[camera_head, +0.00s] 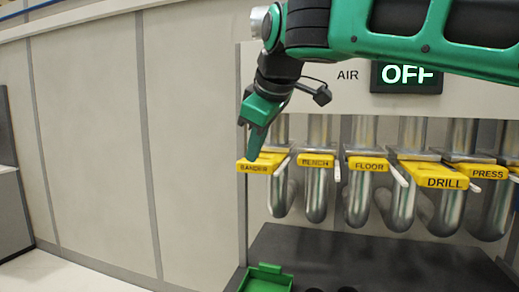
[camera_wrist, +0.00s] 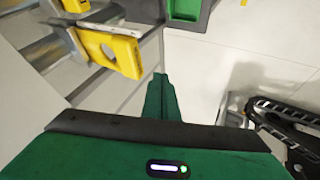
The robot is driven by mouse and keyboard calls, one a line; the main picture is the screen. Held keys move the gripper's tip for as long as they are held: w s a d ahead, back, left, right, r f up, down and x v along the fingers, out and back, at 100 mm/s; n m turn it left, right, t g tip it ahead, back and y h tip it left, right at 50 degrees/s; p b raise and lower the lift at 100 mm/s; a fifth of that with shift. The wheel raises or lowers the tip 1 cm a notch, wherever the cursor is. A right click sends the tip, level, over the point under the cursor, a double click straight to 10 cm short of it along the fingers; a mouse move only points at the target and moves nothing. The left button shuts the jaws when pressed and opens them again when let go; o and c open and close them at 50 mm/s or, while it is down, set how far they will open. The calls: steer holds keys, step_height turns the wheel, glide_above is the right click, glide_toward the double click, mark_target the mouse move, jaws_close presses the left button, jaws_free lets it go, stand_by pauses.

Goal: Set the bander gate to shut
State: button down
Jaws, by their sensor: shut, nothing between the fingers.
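The bander gate (camera_head: 262,164) is a yellow plate with a dark label at the left end of a row of gates on metal pipes. My gripper (camera_head: 254,152) points down at its left part, with the fingers shut and empty. In the wrist view the closed fingertips (camera_wrist: 160,78) are just to the right of and below a yellow gate (camera_wrist: 110,50) with a hole in it. Its label is not readable there, but it appears to be the bander gate. I cannot tell whether the fingers touch it.
The bench (camera_head: 315,163), floor (camera_head: 368,165), drill (camera_head: 440,182) and press (camera_head: 488,172) gates continue to the right. The drill plate stands out nearest. An air sign (camera_head: 407,76) reads OFF. A green tray (camera_head: 266,279) lies below. Open floor is at left.

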mark_target(266, 155)
steer(key=w+f, duration=0.1)
steer(key=w, duration=0.1)
steer(key=w+f, duration=0.4)
steer(key=shift+a+f, duration=0.15)
steer(key=shift+a, duration=0.1)
steer(key=shift+w+d, duration=0.3)
steer(key=shift+w, duration=0.45)
steer(key=w+d, duration=0.1)
steer(key=w, duration=0.2)
steer(key=w+d, duration=0.1)
steer(key=w, duration=0.3)
steer(key=w+d, duration=0.1)
steer(key=w, duration=0.2)
steer(key=shift+w+d, duration=0.25)
steer(key=shift+d, duration=0.15)
steer(key=shift+w+d, duration=0.2)
steer(key=shift+w, duration=0.1)
steer(key=shift+s, duration=0.1)
